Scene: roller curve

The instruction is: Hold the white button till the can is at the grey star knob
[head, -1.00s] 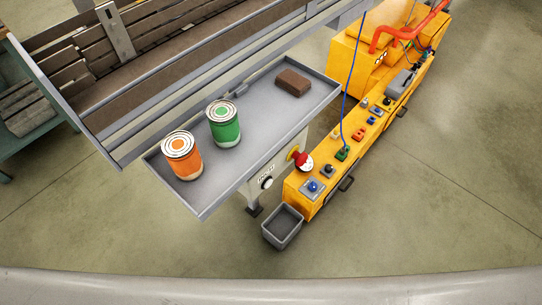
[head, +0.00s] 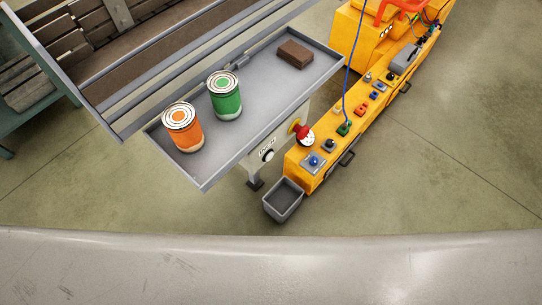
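A green can (head: 225,97) and an orange can (head: 182,128) stand upright on a grey tray (head: 205,172) beside the slatted conveyor. A round white button (head: 267,156) in a dark surround sits on the panel below the tray's front edge. A small grey knob (head: 367,77) and a dark knob on a grey plate (head: 329,145) are on the yellow console (head: 303,178); they are too small for me to tell which is the grey star knob. Neither of my grippers is in view.
A brown block (head: 295,54) lies at the tray's far end. A grey bin (head: 284,201) stands on the floor. A blue cable hangs over the console. A broad pale grey surface (head: 270,270) crosses the foreground.

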